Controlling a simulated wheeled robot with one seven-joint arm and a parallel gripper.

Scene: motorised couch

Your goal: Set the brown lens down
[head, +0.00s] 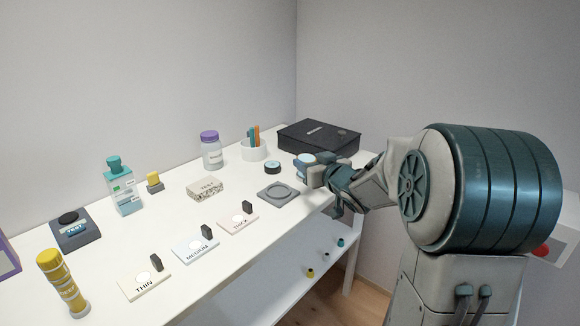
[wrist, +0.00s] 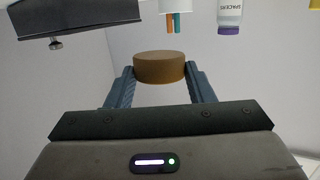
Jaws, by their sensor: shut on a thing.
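The brown lens (wrist: 160,67) is a thick round disc, and it sits between the two finger pads of my gripper (wrist: 160,88) in the wrist view. My gripper is shut on it. In the head view my gripper (head: 318,172) is over the right end of the white table, right of a grey square holder (head: 265,195) with a round recess. A pale blue round top (head: 304,158) shows beside the fingers.
A black case (head: 318,137), a pen cup (head: 254,152), a small dark round tin (head: 272,167) and a purple-lidded jar (head: 211,153) stand behind. A speckled block (head: 207,188) and several labelled cards lie left. Bare white table (head: 160,222) lies between them.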

